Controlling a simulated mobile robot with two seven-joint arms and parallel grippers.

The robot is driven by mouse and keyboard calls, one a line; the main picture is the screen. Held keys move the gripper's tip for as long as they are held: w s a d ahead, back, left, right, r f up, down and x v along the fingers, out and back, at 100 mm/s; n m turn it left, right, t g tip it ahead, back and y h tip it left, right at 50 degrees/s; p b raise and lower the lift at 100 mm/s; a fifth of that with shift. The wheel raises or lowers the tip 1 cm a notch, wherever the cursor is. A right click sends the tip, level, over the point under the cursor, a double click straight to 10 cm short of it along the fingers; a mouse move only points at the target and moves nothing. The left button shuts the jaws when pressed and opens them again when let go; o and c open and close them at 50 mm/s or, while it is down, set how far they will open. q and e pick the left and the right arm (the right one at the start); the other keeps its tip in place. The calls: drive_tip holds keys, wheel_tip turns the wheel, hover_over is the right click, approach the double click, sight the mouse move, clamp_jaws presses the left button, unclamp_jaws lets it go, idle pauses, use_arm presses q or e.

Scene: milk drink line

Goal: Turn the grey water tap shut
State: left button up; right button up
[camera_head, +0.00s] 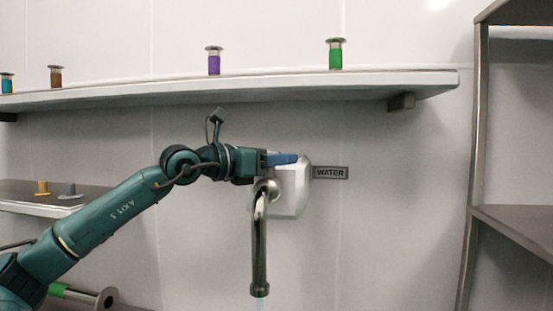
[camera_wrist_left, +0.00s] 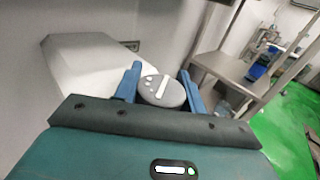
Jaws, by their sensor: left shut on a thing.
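The metal water tap (camera_head: 260,240) juts from a white wall plate (camera_head: 292,190) beside a sign reading WATER (camera_head: 330,173). A faint pale stream shows under its spout at the bottom edge of the head view. My left gripper (camera_head: 284,159) reaches in from the left, at the top of the tap. In the left wrist view its blue fingers (camera_wrist_left: 158,88) are shut on the round grey tap knob (camera_wrist_left: 158,94), one on each side. The knob has a white bar and small dots on its face. In the head view the fingers hide the knob. My right gripper is not in view.
A long white shelf (camera_head: 230,88) runs above my left arm, with several coloured spools (camera_head: 214,62) on it. A lower shelf (camera_head: 90,199) is at the left. A metal rack (camera_head: 475,170) stands at the right.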

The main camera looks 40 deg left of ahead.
use_arm(q)
drive_tip(key=shift+h, duration=0.3)
drive_tip(key=shift+d+m+g+h+b, duration=0.2)
drive_tip(key=shift+m+g+h+b, duration=0.45)
drive_tip(key=shift+m+h, duration=0.8)
drive_tip(key=m+g+h, duration=0.2)
drive_tip(key=h, duration=0.1)
drive_tip(key=shift+s+d+r+g+p, duration=0.1)
drive_tip(key=shift+s+d+g+p, duration=0.05)
drive_tip(key=shift+g+p, duration=0.15)
drive_tip(key=shift+m+g+h, duration=0.25)
drive_tip(key=shift+m+h, duration=0.1)
drive_tip(key=shift+h, duration=0.2)
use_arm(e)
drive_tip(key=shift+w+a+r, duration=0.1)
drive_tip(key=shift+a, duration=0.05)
use_arm(q)
drive_tip(key=shift+s, duration=0.1)
drive_tip(key=shift+d+g, duration=0.1)
drive_tip(key=shift+g, duration=0.2)
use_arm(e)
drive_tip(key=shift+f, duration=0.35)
